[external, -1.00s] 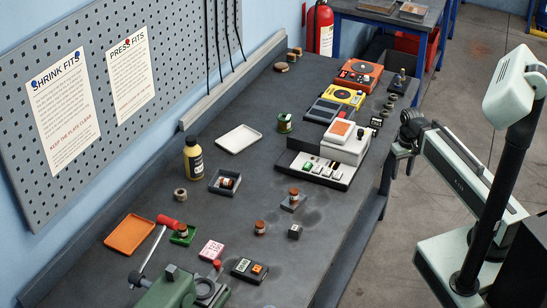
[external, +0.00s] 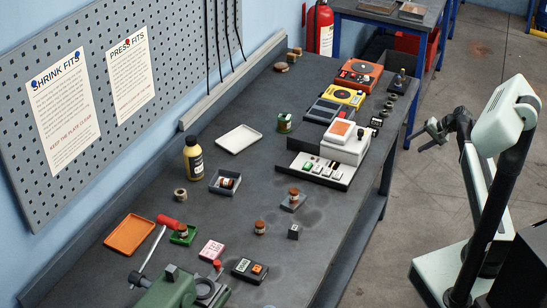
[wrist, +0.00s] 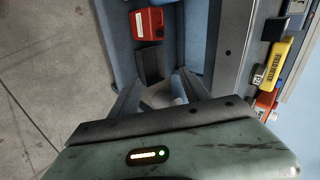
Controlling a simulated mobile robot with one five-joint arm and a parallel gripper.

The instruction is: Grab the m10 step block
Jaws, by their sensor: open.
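No marking that reads M10 can be made out in either view, so I cannot tell for sure which thing is the step block. A small dark block (external: 293,232) with a pale face sits on the bench near its front edge, right of a small brown-topped piece (external: 260,227). A low grey block (external: 293,203) with a brown-topped piece on it lies just behind. My gripper (external: 432,136) is open and empty, off the bench's right side above the floor. In the wrist view my open gripper (wrist: 160,95) has nothing between its jaws.
The bench (external: 335,235) holds a white press-like machine (external: 345,145), a yellow device (external: 344,97), an orange device (external: 360,76), a yellow-labelled bottle (external: 193,160) and an orange tray (external: 130,234). A red box (wrist: 146,23) shows in the wrist view. Open floor lies between bench and arm.

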